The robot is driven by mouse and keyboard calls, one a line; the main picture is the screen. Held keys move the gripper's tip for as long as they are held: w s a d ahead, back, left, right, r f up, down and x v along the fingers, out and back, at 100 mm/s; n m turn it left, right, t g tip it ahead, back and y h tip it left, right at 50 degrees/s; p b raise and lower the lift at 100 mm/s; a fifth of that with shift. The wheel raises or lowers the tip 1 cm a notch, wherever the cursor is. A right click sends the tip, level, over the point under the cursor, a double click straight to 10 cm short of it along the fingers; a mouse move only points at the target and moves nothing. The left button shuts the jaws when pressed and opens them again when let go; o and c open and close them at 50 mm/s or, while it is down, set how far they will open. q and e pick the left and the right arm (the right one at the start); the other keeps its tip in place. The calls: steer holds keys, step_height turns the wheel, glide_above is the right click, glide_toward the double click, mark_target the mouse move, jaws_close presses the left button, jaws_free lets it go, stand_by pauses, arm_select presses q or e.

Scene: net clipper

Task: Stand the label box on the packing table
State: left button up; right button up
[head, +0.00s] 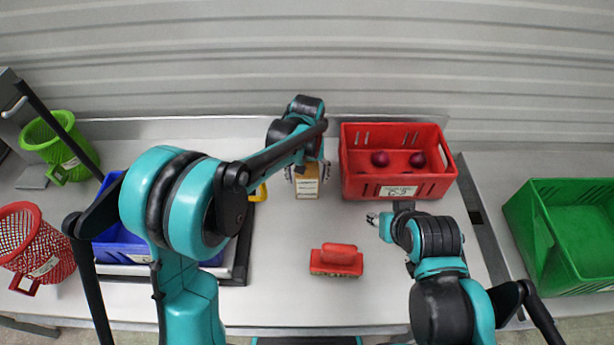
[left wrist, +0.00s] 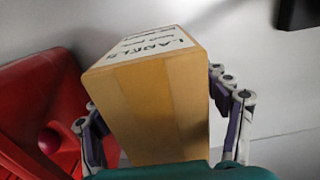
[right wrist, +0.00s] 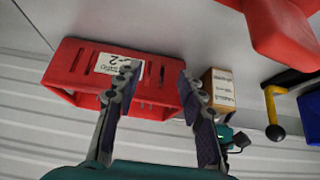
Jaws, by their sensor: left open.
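The label box (head: 307,186) is a small brown cardboard box with a white printed label, on the packing table (head: 285,260) left of the red crate. My left gripper (head: 307,172) is open, with one finger on each side of the box. In the left wrist view the box (left wrist: 155,105) fills the space between the fingers; I cannot tell whether they touch it. The box (right wrist: 218,90) also shows in the right wrist view, resting on the table. My right gripper (head: 372,219) is open and empty in front of the red crate; its spread fingers show in the right wrist view (right wrist: 157,80).
A red crate (head: 398,188) holding dark red round items stands at the back right. A red-handled brush (head: 337,260) lies at the front middle. A blue bin (head: 120,247) on a scale is left, baskets (head: 58,145) further left, and a green crate (head: 565,240) right.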

arm_select(q)
step_height(320, 180, up, 12)
steer(key=p, duration=0.3)
stand_by(0.5)
